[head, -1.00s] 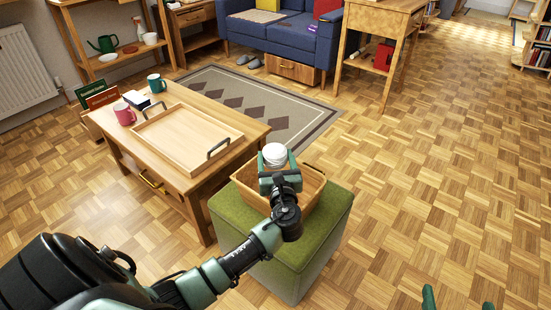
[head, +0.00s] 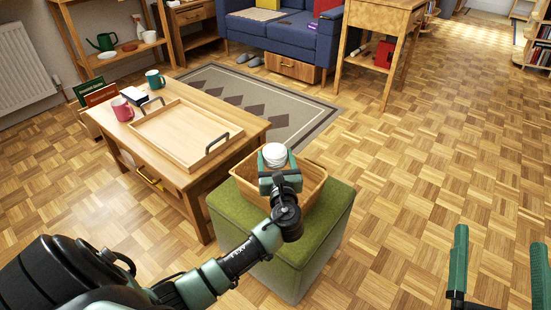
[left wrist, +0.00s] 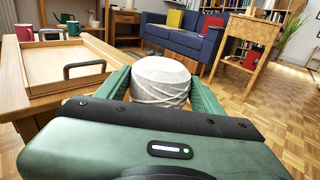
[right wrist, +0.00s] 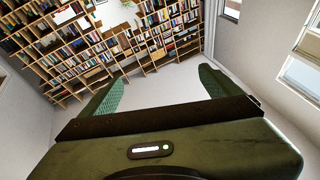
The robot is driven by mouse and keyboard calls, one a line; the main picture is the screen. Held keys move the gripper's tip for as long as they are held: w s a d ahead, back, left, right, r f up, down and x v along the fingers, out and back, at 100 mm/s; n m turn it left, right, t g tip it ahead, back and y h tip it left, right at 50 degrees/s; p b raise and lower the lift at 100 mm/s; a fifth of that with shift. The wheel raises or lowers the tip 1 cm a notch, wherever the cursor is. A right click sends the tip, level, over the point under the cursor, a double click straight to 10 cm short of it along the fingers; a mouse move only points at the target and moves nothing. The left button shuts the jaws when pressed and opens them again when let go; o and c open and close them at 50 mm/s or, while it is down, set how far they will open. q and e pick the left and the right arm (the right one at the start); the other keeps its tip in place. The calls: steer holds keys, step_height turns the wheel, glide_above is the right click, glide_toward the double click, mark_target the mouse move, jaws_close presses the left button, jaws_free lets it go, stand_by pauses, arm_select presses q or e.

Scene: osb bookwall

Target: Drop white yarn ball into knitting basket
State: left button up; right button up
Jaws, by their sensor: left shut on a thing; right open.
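The white yarn ball (head: 275,154) is between the fingers of my left gripper (head: 274,165), which is shut on it. In the left wrist view the ball (left wrist: 160,82) sits between both green fingers. The knitting basket (head: 312,184) is a tan open basket on a green ottoman (head: 300,245). In the head view the ball and gripper overlap the basket; the exact height above it is hard to tell. The gripper hides much of the basket's inside. My right gripper (head: 500,275) is open and empty at the lower right, also in the right wrist view (right wrist: 160,88).
A wooden coffee table (head: 185,182) stands left of the ottoman, with a wooden tray (head: 187,130), a pink mug (head: 122,109) and a teal mug (head: 155,79). A blue sofa (head: 290,40) is behind. The parquet floor right of the ottoman is clear.

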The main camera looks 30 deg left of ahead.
mark_target(276, 163)
steer(key=shift+s+r+t, duration=0.15)
steer(key=shift+r+t, duration=0.15)
steer(key=shift+r, duration=0.15)
arm_select(q)
steer(key=o, duration=1.4)
steer(key=shift+o, duration=0.2)
steer(key=shift+s+d, duration=0.25)
steer(key=shift+s, duration=0.05)
steer(key=p+v, duration=0.2)
steer(key=v, duration=0.4)
steer(key=shift+s+d, duration=0.1)
steer(key=shift+d, duration=0.1)
steer(key=shift+s+d, duration=0.2)
steer(key=shift+s, duration=0.1)
arm_select(e)
step_height(276, 163, down, 10)
steer(key=d+g+h, duration=0.1)
steer(key=g+h, duration=0.1)
steer(key=g, duration=0.3)
steer(key=shift+w+f+g, duration=0.2)
steer(key=shift+w+g, duration=0.15)
steer(key=shift+g, duration=0.05)
